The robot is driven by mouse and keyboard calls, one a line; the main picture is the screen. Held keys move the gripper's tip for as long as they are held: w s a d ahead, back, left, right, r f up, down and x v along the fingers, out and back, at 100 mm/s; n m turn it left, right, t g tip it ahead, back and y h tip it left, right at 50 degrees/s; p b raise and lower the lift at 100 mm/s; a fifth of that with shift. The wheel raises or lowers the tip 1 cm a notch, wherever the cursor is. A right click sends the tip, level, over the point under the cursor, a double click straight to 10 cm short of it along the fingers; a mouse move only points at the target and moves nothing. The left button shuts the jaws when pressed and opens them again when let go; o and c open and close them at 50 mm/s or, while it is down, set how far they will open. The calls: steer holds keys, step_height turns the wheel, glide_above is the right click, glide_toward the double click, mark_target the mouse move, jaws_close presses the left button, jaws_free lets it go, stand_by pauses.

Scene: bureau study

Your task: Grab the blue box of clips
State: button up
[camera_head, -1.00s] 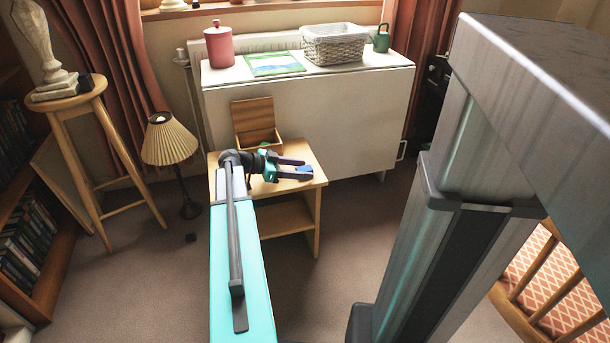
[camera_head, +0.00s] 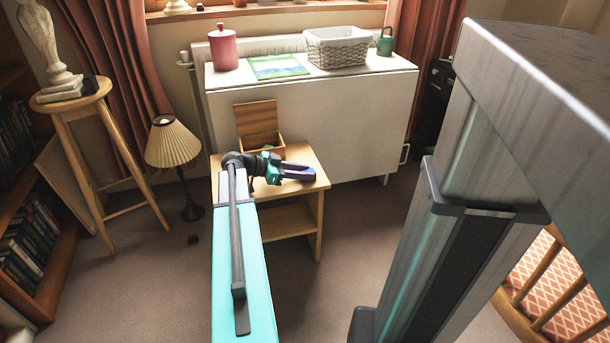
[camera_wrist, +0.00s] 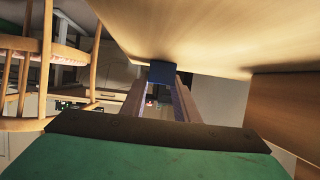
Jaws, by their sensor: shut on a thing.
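The blue box of clips (camera_wrist: 162,73) shows in the wrist view between the tips of my gripper's two fingers, at the edge of the wooden table top. My gripper (camera_head: 298,172) is shut on it, low over the right part of the small wooden side table (camera_head: 310,184). In the head view the fingers hide nearly all of the box. I cannot tell whether the box still touches the table top.
An open wooden box (camera_head: 258,130) with its lid up stands on the side table behind my gripper. A white cabinet (camera_head: 345,120) is behind the table. A pleated lamp (camera_head: 172,145) and a tall stool (camera_head: 72,98) stand at left. Carpet is clear in front.

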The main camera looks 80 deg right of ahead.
step_height(320, 180, up, 3)
steer(key=shift+r+p, duration=0.2)
steer(key=shift+p, duration=0.6)
steer(key=shift+a+r, duration=0.15)
steer(key=shift+a, duration=0.2)
steer(key=a+r+p, duration=0.1)
steer(key=a+p, duration=0.4)
steer(key=a, duration=0.8)
steer(key=shift+r, duration=0.2)
steer(key=a+p, duration=0.1)
steer(key=p, duration=0.1)
steer(key=shift+w+r+p, duration=0.1)
steer(key=shift+p, duration=0.25)
steer(key=shift+a+p, duration=0.35)
steer(key=shift+p, duration=0.75)
steer(key=shift+a+f+p, duration=0.2)
steer(key=shift+a+p, duration=0.1)
steer(key=shift+p, duration=0.4)
